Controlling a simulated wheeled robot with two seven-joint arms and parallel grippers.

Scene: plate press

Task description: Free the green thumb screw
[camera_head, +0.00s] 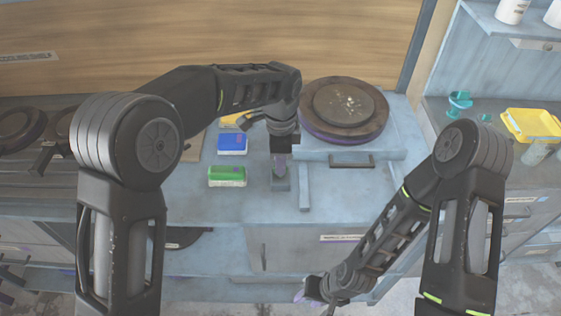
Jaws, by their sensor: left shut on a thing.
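My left gripper (279,167) points straight down at the counter, just left of the press. Its purple-tinted fingers are shut on a small grey-green piece (280,185) standing on the counter near its front edge. The fingers cover most of that piece, and I cannot make out a green thumb screw for certain. The press has a round dark plate (318,127) with a smaller disc (345,103) on top. My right gripper (304,292) is low in front of the counter, away from everything on it. It is too small and dark to tell its opening.
Left of my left gripper lie a green-topped block (227,174), a blue one (232,143) and a yellow one (229,121), partly hidden by my arm. A yellow tray (532,124) and teal cup (459,102) are at right.

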